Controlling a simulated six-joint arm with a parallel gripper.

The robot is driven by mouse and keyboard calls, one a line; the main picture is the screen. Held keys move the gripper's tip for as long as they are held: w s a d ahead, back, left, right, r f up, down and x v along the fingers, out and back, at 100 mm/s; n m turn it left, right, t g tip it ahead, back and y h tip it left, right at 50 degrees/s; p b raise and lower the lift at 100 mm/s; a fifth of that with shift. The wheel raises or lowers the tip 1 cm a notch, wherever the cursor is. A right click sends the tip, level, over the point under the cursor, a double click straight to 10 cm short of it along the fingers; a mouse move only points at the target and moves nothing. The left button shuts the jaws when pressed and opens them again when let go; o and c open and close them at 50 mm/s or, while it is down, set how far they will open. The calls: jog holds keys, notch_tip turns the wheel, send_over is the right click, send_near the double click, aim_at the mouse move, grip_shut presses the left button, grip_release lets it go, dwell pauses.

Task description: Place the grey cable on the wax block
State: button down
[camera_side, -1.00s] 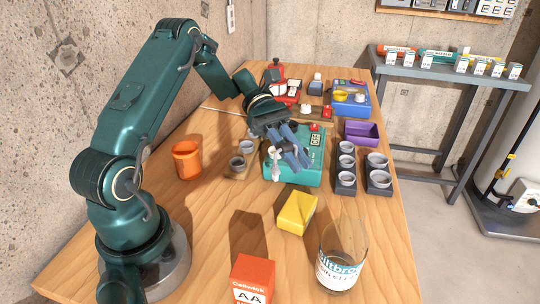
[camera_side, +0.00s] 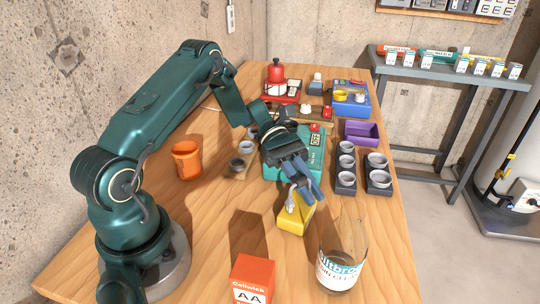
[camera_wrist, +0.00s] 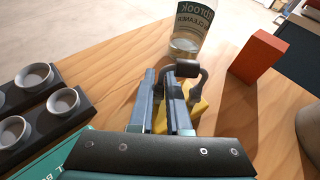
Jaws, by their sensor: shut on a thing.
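My gripper (camera_side: 308,182) is shut on the grey cable (camera_side: 291,198), a short bent piece hanging from the fingers. In the wrist view the cable (camera_wrist: 187,68) forms a dark loop at the tips of my gripper (camera_wrist: 163,88). The yellow wax block (camera_side: 295,220) lies on the wooden table below the gripper. The cable overlaps the block's far part in the side view; I cannot tell whether they touch. In the wrist view the block (camera_wrist: 199,104) is mostly hidden behind the fingers and cable.
A clear labelled glass (camera_side: 342,262) and an orange-red box (camera_side: 253,278) stand nearer the camera. A teal device (camera_side: 283,172) lies behind the gripper. Grey cups in dark holders (camera_side: 347,180) are to the right, an orange cup (camera_side: 187,160) to the left.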

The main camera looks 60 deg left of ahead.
jog(key=c, duration=0.9)
grip_release()
jog(key=v, duration=1.2)
jog(key=s+d+r+m+g+y, duration=0.1)
jog(key=s+d+r+m+y, duration=0.3)
jog(key=d+r+m+y, duration=0.25)
jog(key=s+d+m+t+y, duration=0.1)
jog(key=s+m+t+y, duration=0.1)
jog(key=s+m, duration=0.1)
jog(key=s+d+m+t+y, duration=0.1)
jog(key=s+m+t+y, duration=0.1)
jog(key=s+m, duration=0.2)
jog(key=s+d+m+t+y, duration=0.1)
jog(key=s+m+t+y, duration=0.1)
jog(key=s+m+y, duration=0.1)
jog(key=shift+s+d+r+m+t, duration=0.3)
jog(key=shift+s+d+r+m, duration=0.15)
jog(key=shift+m, duration=0.3)
